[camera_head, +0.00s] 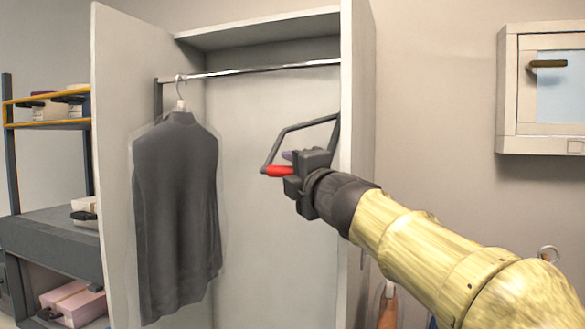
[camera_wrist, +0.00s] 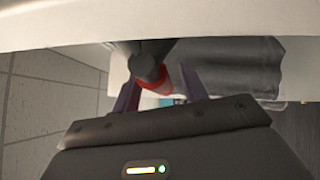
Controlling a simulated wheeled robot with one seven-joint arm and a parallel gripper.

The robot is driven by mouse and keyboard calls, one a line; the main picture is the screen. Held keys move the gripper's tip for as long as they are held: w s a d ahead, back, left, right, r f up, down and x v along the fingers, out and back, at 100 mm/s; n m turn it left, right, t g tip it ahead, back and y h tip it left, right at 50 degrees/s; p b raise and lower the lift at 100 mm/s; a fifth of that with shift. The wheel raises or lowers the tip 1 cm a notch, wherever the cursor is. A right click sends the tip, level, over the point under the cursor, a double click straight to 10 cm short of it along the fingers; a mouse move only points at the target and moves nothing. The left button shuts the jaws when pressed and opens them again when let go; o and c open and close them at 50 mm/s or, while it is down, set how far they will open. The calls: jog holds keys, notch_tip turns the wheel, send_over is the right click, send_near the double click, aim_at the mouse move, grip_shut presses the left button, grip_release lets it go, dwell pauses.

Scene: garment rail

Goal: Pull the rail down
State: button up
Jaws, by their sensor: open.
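The chrome rail (camera_head: 265,69) runs level across the top of the open wardrobe. A dark pull-down handle (camera_head: 300,127) hangs from it on the right, with a red grip (camera_head: 279,171) at its lower end. My gripper (camera_head: 287,162) is at the red grip, its fingers partly hidden in the head view. In the wrist view my gripper (camera_wrist: 160,92) has its purple fingers apart, either side of the dark handle end (camera_wrist: 147,65) and red grip (camera_wrist: 163,87). I cannot tell whether either finger touches the grip.
A dark grey garment (camera_head: 178,215) on a hanger hangs from the rail's left part. The wardrobe's right side panel (camera_head: 357,130) stands close beside my wrist. Shelves (camera_head: 50,230) stand at the left and a white cabinet (camera_head: 508,95) is on the right wall.

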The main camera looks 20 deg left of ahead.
jog(key=shift+w, duration=0.2)
jog(key=shift+s, duration=0.1)
grip_shut()
jog(key=shift+f, duration=0.15)
